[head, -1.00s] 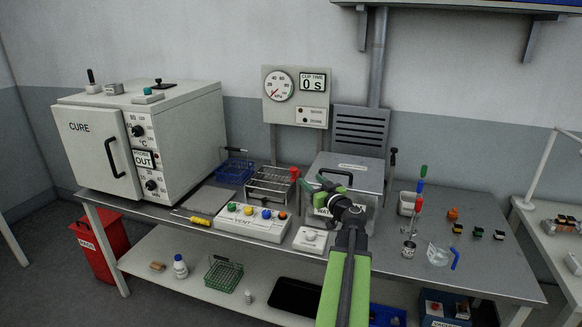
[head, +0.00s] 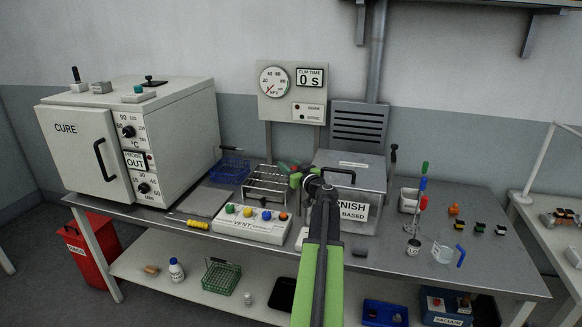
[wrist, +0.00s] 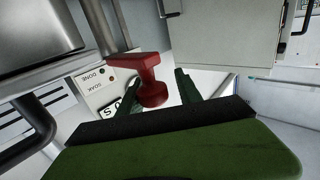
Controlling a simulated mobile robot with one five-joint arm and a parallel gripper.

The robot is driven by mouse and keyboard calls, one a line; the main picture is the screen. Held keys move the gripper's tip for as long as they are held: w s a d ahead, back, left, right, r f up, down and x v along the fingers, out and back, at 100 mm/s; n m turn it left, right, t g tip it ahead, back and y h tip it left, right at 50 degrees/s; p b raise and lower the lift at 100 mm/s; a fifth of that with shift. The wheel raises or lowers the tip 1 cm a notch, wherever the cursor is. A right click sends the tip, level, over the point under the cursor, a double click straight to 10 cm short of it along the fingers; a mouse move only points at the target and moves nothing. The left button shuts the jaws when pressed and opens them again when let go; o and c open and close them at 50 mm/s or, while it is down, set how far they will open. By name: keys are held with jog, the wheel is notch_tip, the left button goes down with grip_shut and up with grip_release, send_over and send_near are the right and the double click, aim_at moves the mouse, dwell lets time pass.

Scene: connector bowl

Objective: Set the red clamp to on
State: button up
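The red clamp (wrist: 151,82) is a red knob-like piece with a wide head and a narrower neck, seen between the fingertips in the wrist view. My gripper (wrist: 160,88) is open around it. The left finger is very near or touching the clamp, and a gap shows on the right finger's side. In the head view my gripper (head: 289,168) is at the left front corner of the grey varnish tank (head: 350,185), and it hides most or all of the clamp there.
A wire rack (head: 268,180) stands just left of my gripper, with a blue basket (head: 230,170) beyond it. The vent button box (head: 245,226) is in front. The gauge panel (head: 292,92) stands behind. The cure oven (head: 130,140) is at the left end. Small parts lie on the right.

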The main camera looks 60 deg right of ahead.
jog(key=shift+s+d, duration=0.3)
grip_shut()
dwell(0.8)
